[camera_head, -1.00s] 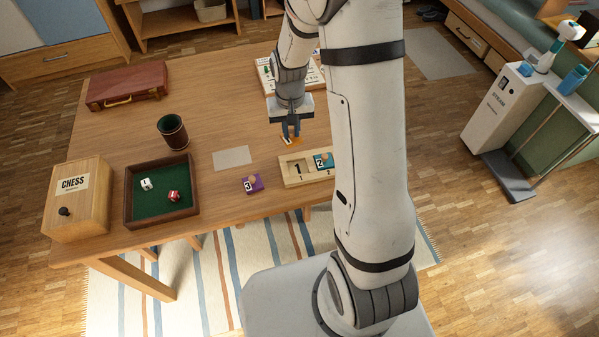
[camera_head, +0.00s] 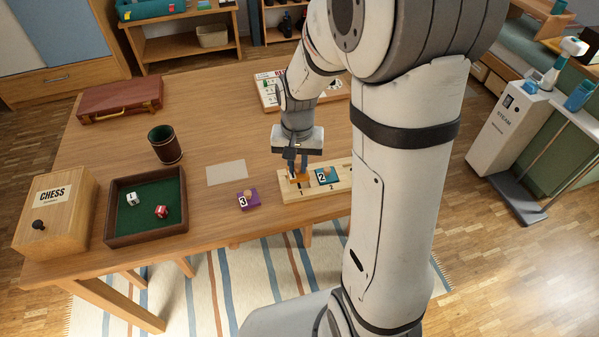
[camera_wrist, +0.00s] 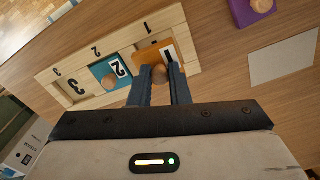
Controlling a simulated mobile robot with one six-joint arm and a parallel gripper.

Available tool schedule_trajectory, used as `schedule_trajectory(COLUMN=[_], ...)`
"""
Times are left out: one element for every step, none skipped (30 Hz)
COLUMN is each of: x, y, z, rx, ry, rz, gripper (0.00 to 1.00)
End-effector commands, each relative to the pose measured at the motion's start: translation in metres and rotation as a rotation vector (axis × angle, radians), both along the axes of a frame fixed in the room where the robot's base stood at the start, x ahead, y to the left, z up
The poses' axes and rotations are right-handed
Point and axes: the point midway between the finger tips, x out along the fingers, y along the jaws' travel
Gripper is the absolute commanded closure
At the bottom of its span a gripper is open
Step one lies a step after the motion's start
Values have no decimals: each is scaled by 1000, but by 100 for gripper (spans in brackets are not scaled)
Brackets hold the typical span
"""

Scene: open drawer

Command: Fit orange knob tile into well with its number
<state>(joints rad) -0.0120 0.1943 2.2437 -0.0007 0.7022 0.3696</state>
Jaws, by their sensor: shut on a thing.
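The orange knob tile (camera_wrist: 148,54) is in my gripper (camera_wrist: 161,70), whose fingers are shut on its round knob. Part of a dark 1 shows on the tile beside a finger. In the head view my gripper (camera_head: 297,177) is over the left end of the wooden board (camera_head: 343,185). The tile covers the well marked 1; I cannot tell whether it is seated or just above. The teal tile 2 (camera_head: 328,177) lies in the middle well, marked 2. The well marked 3 (camera_wrist: 72,87) is empty in the wrist view; my arm hides it in the head view.
The purple tile 3 (camera_head: 247,200) lies on the table left of the board. A pale flat rectangle (camera_head: 227,173) is behind it. A green-lined dice tray (camera_head: 148,237), a dice cup (camera_head: 165,145) and a chess box (camera_head: 55,212) stand further left.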

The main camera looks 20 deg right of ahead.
Motion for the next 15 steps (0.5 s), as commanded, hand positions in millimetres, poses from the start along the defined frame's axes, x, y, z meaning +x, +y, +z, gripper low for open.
schedule_trajectory(x=[-1,-1,-1,-1,-1,-1,0,0,0,0,0,0,0,0,0], y=[0,0,0,0,0,0,0,0,0,0,0,0,0,0,-1], z=[-7,-11,-18,-23,-27,-31,-33,-34,-33,-33,-33,-33,-33,-33,-34], rx=[0,0,0,0,0,0,0,0,0,0,0,0,0,0,0], ry=[3,3,5,4,3,3,2,1,0,-1,-1,-1,-1,-1,0], rz=[0,0,0,0,0,0,0,0,0,0,0,-1,-1,-1,-1], gripper=[100,100,100,100,100,100,100,100,100,100,100,100,100,100,100])
